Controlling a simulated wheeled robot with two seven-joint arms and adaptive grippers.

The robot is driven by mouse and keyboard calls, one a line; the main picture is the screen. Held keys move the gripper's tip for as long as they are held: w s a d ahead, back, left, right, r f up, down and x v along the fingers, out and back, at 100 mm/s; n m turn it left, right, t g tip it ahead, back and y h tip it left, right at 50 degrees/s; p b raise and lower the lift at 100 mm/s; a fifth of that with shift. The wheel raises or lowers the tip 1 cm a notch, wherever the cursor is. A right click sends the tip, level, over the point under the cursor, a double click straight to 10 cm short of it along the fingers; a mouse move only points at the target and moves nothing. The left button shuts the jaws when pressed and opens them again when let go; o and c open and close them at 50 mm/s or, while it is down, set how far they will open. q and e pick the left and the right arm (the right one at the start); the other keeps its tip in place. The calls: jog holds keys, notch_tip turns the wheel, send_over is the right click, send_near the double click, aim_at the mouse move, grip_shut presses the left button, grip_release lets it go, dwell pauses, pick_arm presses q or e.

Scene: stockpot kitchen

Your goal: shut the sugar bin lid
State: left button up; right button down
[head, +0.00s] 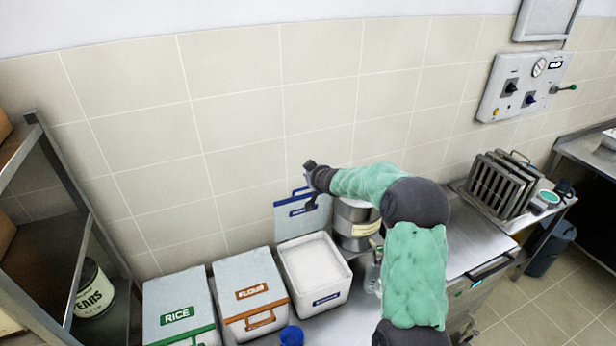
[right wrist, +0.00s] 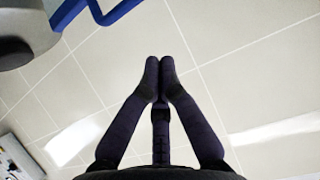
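The sugar bin (head: 318,290) is a white bin full of white sugar, with a blue label on its front. Its lid (head: 290,222) stands open, upright at the back of the bin near the tiled wall, with a blue handle along its top edge. My right gripper (head: 309,166) is beside the upper right of the lid. In the right wrist view its fingers (right wrist: 160,68) are together at the tips with nothing between them, and a blue handle (right wrist: 118,12) shows at the top left, apart from the fingers. My left gripper is out of view.
The rice bin (head: 178,300) and flour bin (head: 247,283) stand shut to the left. Steel pots (head: 355,212) stand close right of the sugar bin, partly behind my right arm. A blue round object (head: 292,336) is in front. A shelf rack (head: 75,260) stands far left.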

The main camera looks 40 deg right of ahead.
jog(key=shift+p+x, duration=0.75)
jog(key=shift+x, duration=3.45)
jog(key=shift+s+a+f+b, duration=0.25)
jog(key=shift+s+b, duration=0.1)
jog(key=shift+s, duration=0.25)
jog(key=shift+s+a+f+b, duration=0.2)
jog(key=shift+s+f+b, duration=0.1)
jog(key=shift+s, duration=0.35)
jog(key=shift+s+a+f+b, duration=0.25)
jog(key=shift+s+b, duration=0.1)
jog(key=shift+s, duration=0.25)
